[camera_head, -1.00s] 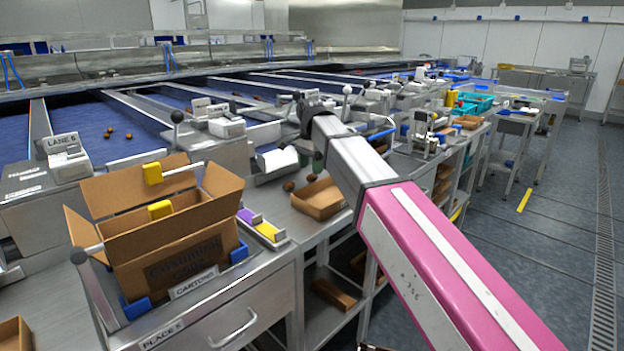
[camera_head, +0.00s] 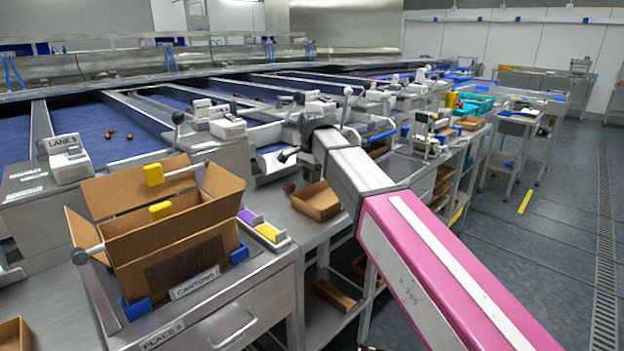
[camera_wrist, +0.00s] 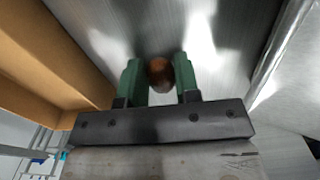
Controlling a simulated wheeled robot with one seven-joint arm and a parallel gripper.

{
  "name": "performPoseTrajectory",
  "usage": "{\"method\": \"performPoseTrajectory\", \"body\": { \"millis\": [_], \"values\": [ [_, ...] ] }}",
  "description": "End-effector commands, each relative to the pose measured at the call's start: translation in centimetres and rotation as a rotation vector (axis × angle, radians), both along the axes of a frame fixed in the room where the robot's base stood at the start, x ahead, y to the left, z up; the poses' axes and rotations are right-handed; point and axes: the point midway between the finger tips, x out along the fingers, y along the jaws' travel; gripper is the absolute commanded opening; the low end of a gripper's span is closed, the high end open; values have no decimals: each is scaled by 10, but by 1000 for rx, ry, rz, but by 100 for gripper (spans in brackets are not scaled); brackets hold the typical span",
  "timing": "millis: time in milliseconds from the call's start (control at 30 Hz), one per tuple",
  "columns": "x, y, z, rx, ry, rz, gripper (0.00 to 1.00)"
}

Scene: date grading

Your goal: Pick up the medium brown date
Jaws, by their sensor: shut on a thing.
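In the wrist view a brown date (camera_wrist: 159,73) sits between the two green fingers of my gripper (camera_wrist: 158,78), which is shut on it. A grey metal surface lies behind the date; I cannot tell whether the date touches it. In the head view my arm reaches to the metal bench beside a small cardboard tray, and its own links mostly hide the gripper there.
The small open cardboard tray (camera_head: 317,203) stands close by the arm; its wall (camera_wrist: 55,60) fills the left of the wrist view. A large open carton (camera_head: 175,258) stands at the front left. Several dates (camera_head: 112,134) lie on the blue lane behind.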

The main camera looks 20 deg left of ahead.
Motion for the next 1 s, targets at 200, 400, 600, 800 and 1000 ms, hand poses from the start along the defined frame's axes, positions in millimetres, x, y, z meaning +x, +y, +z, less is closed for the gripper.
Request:
{"method": "performPoseTrajectory", "body": {
  "millis": [200, 400, 600, 800, 1000],
  "values": [
    [0, 0, 10, 1, -1, 0, 22],
    [1, 1, 38, 1, -2, 0, 22],
    [-37, 23, 66, 2, -1, 5, 22],
    [-70, 44, 90, 1, -1, 3, 22],
    [-91, 57, 104, 1, -1, 1, 22]
  ]
}}
